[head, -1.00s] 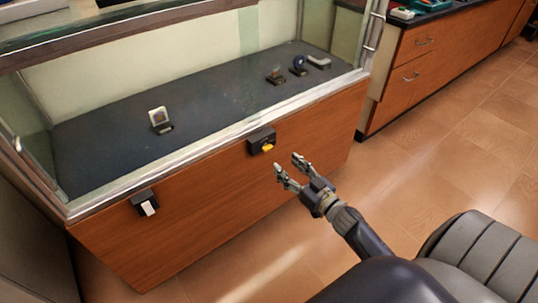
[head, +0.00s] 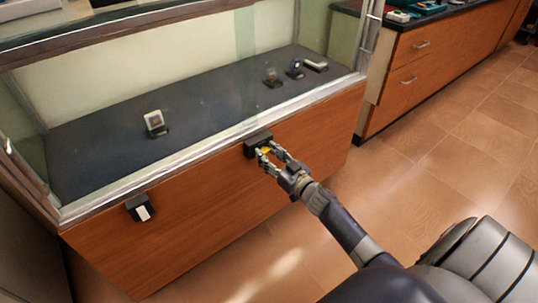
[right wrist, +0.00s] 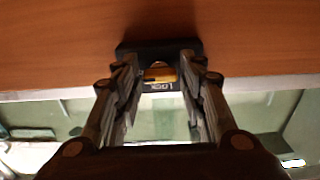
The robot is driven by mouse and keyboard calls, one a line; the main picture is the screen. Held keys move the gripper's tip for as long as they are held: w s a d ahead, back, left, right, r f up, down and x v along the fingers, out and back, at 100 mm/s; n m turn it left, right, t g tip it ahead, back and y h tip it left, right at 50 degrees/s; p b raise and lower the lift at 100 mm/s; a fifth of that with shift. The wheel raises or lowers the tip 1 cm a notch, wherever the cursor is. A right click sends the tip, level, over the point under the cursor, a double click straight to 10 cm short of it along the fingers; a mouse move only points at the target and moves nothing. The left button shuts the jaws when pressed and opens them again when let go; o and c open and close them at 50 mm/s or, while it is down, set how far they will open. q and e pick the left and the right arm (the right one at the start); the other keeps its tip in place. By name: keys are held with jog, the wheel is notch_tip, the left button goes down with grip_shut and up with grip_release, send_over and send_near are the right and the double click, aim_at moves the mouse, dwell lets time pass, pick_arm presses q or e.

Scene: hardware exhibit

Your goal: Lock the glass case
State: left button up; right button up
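The glass case (head: 200,215) has a wooden front panel below its glass. A black lock box (head: 257,140) with a yellow knob (head: 266,151) is fixed to that panel just under the metal rim. In the right wrist view the yellow knob (right wrist: 159,73) shows on the lock box (right wrist: 160,49), beside a label reading "LOCK". My right gripper (head: 269,152) is at the lock box, its fingers open on either side of the knob. A gap shows between each finger and the knob in the right wrist view. My left gripper is not in view.
A second black box with a white plate (head: 140,208) is on the panel to the left. Small exhibits, one of them a framed chip (head: 155,120), stand on the dark shelf inside the case. A wooden drawer cabinet (head: 415,75) is at the right, with clear floor before it.

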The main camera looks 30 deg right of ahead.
jog(key=c, duration=0.5)
jog(key=shift+o, duration=0.2)
jog(key=shift+n, duration=0.3)
jog(key=n, duration=0.3)
pick_arm(q)
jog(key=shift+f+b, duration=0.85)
jog(key=shift+b, duration=0.05)
pick_arm(e)
jog(key=shift+n, duration=7.2)
